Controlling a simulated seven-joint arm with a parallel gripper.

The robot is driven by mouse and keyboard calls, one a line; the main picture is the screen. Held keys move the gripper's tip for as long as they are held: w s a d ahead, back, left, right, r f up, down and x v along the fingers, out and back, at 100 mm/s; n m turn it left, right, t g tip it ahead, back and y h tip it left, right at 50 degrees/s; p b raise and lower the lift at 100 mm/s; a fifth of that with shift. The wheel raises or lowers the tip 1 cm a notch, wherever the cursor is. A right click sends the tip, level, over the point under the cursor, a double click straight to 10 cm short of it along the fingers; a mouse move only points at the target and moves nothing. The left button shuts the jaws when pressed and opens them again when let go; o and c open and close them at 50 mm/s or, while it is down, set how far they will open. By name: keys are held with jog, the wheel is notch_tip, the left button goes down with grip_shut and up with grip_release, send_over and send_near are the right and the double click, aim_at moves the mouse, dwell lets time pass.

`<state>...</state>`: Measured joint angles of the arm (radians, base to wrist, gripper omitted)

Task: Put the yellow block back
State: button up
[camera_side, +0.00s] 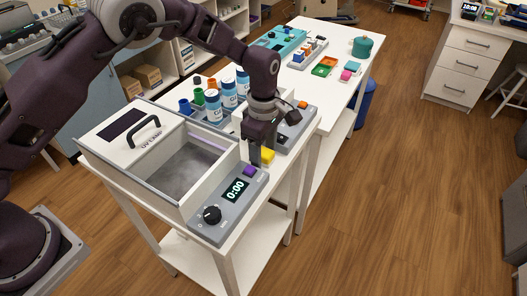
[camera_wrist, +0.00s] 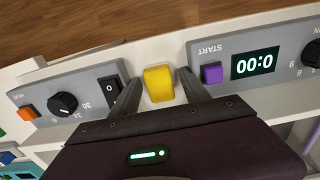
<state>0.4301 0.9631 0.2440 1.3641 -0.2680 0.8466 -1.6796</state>
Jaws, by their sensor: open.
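The yellow block (camera_wrist: 159,84) sits on the white bench top, in the gap between two grey control panels. In the side view the yellow block (camera_side: 267,155) shows just beside my gripper's fingers. My gripper (camera_side: 261,158) points down over it. In the wrist view my gripper's two dark fingers (camera_wrist: 157,90) stand apart, one on each side of the block. I cannot tell whether either finger touches it.
A panel with a purple START button (camera_wrist: 211,74) and 0:00 display (camera_wrist: 254,64) is close on one side. Another panel with a black switch (camera_wrist: 111,88), knob and orange button is on the other. A lidded box (camera_side: 137,135) and blue-labelled bottles (camera_side: 213,106) stand nearby.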

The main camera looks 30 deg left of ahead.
notch_tip(320, 180, up, 12)
notch_tip(320, 180, up, 7)
jog(key=m, duration=0.2)
send_over(264, 152)
jog(key=s+a, duration=0.3)
jog(key=a, duration=0.1)
jog(key=s+a+r+m+t+h, duration=0.1)
jog(key=s+a+r+m+t, duration=0.1)
jog(key=s+a+r+m, duration=0.55)
jog(key=s+a+f+m+t, duration=0.1)
jog(key=s+m, duration=0.3)
jog(key=s, duration=0.6)
jog(key=s+a+f+m+t+y, duration=0.1)
jog(key=s+m, duration=0.3)
jog(key=s, duration=0.6)
jog(key=shift+s+a+t, duration=0.4)
jog(key=shift+a+t, duration=0.15)
jog(key=shift+t, duration=0.25)
jog(key=shift+r+m, duration=0.1)
jog(key=shift+m, duration=0.15)
